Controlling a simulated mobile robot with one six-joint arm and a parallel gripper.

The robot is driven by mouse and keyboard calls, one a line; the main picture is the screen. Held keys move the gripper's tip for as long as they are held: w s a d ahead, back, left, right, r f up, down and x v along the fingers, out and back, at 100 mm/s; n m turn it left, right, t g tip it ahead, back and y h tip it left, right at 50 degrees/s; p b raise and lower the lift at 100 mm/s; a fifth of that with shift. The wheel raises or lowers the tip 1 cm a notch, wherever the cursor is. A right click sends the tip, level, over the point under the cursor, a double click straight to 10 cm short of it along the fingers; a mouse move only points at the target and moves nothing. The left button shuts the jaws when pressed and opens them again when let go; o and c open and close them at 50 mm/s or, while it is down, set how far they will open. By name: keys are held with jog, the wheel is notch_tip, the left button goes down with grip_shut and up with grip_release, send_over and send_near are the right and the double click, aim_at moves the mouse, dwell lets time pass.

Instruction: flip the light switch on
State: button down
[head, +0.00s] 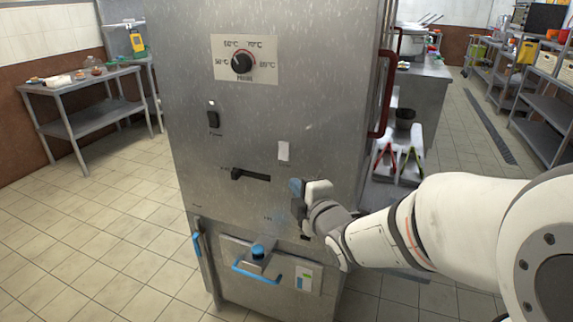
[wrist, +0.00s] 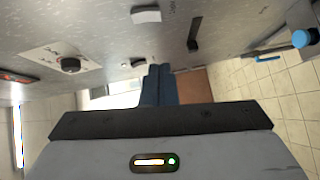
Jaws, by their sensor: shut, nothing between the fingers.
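The steel cabinet (head: 270,110) has a white rocker switch (head: 283,151) on its front panel, with a small label below it that is too blurred to read. It appears to be the light switch, and it also shows at the top of the wrist view (wrist: 146,15). My gripper (head: 297,187) is in front of the panel, a little below and to the right of the white switch in the head view. In the wrist view the dark blue fingers (wrist: 158,82) are together and empty. I cannot tell which way the rocker is tilted.
The panel also has a black switch (head: 212,114), a temperature dial (head: 242,63) and a black lever (head: 250,174). A red door handle (head: 383,95) juts out at right. A blue knob (head: 258,251) and blue handle (head: 256,272) are below. Open tiled floor (head: 110,240) lies left.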

jog(key=shift+a+r, duration=0.1)
jog(key=shift+w, duration=0.1)
send_near(281, 158)
jog(key=a+x, duration=0.1)
jog(key=x, duration=0.4)
jog(key=shift+w+d+p, duration=0.15)
jog(key=shift+w+p, duration=0.25)
dwell(0.3)
jog(key=shift+w+d+f+b, duration=0.15)
jog(key=shift+f+b, duration=0.15)
jog(key=shift+b, duration=0.85)
jog(key=shift+r+n, duration=0.25)
jog(key=shift+n, duration=0.05)
